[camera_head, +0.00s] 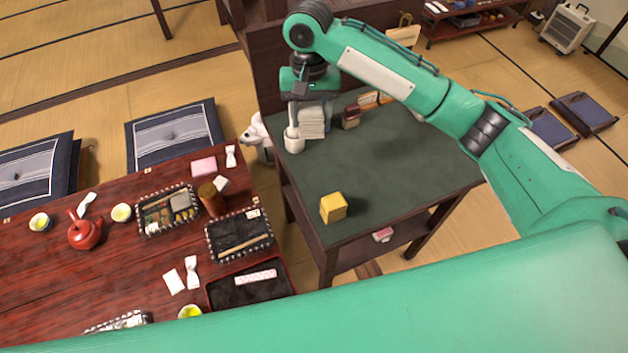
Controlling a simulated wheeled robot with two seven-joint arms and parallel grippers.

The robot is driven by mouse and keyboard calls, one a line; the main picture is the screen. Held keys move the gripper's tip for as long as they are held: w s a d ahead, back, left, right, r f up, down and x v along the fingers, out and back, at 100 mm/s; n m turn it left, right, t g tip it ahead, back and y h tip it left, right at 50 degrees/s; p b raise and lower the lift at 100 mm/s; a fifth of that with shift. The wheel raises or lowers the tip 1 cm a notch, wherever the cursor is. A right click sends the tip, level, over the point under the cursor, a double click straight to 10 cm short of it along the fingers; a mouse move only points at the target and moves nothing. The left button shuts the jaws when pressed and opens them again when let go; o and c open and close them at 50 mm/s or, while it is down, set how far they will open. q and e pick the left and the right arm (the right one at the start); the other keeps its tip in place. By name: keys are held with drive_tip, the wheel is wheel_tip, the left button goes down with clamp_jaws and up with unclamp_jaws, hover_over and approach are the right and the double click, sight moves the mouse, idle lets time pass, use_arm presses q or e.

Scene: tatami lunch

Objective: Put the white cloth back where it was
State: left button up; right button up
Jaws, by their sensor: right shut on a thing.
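My right arm reaches in from the right. Its gripper (293,124) points down over the far-left corner of the dark green-topped table (400,185). It is shut on a small white thing, which looks like the white cloth (294,144). The cloth is low, at or just above the table top; I cannot tell whether it touches. A white stack (313,122) stands just to its right. My fingers and the cloth's upper part are too small to make out clearly. My left gripper is not in view.
A yellow block (333,207) sits near the green-topped table's left edge, with bare surface around it. Dark items (352,115) stand behind. The red-brown low table (120,268) at left holds trays, cups, a red teapot (86,232) and several white pieces. A white figure (257,133) stands between.

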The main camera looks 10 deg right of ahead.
drive_tip(key=shift+d+r, duration=0.1)
drive_tip(key=shift+d, duration=0.1)
wheel_tip(320, 180, down, 20)
drive_tip(key=shift+r+p, duration=0.15)
drive_tip(key=shift+p, duration=0.6)
drive_tip(key=o, duration=0.9)
drive_tip(key=r, duration=0.4)
drive_tip(key=w+r, duration=0.1)
drive_tip(key=r, duration=0.3)
drive_tip(key=r+b, duration=0.1)
drive_tip(key=r, duration=0.3)
drive_tip(key=shift+w+d, duration=0.15)
